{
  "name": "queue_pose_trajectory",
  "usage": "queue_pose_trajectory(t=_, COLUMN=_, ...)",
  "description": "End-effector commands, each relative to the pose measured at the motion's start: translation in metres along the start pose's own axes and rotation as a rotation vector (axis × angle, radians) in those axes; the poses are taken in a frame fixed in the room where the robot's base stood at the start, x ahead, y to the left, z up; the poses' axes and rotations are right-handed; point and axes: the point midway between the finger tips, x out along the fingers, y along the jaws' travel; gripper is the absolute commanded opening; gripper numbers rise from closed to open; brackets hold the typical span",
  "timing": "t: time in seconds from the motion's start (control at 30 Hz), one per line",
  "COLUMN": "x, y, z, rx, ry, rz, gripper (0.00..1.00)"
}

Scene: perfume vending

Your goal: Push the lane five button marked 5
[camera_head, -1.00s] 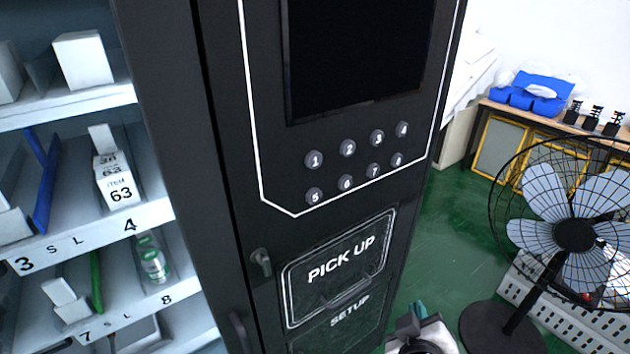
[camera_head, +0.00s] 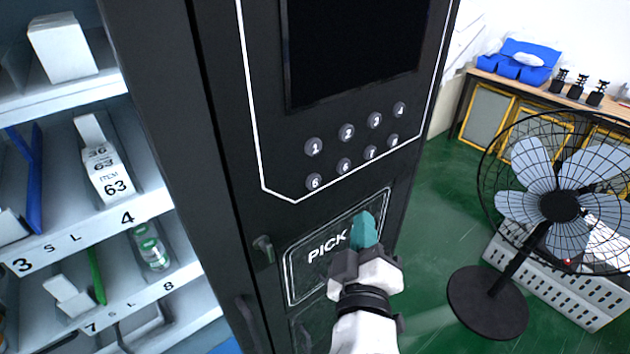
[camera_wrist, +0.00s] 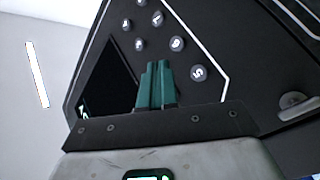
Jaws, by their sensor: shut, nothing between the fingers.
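The button marked 5 (camera_head: 314,181) is a small round grey button at the left end of the lower row on the black machine panel. It also shows in the wrist view (camera_wrist: 198,73), right of my fingertips. My gripper (camera_head: 364,229) has teal fingers that are shut and empty. In the head view it is below and right of button 5, in front of the PICK UP door, and covers part of its lettering. In the wrist view, my gripper (camera_wrist: 156,68) points up toward the panel; whether it touches anything cannot be told.
Button 6 (camera_head: 344,164) and button 1 (camera_head: 314,147) are close to button 5. A dark screen (camera_head: 352,45) is above the buttons. A door handle (camera_head: 263,248) is at lower left. A black fan (camera_head: 559,206) stands on the green floor at right.

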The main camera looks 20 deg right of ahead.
Motion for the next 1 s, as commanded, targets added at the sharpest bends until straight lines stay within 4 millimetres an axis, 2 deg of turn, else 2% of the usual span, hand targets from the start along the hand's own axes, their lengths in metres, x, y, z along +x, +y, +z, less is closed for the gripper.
queue_pose_trajectory(t=0.23, x=0.013, y=-0.008, z=-0.010, rx=0.000, ry=-0.001, rz=0.001, gripper=0.00)
queue_pose_trajectory(t=0.7, x=0.053, y=-0.040, z=-0.037, rx=0.002, ry=-0.001, rz=0.001, gripper=0.00)
queue_pose_trajectory(t=1.0, x=0.061, y=-0.044, z=-0.044, rx=0.000, ry=-0.002, rz=0.000, gripper=0.00)
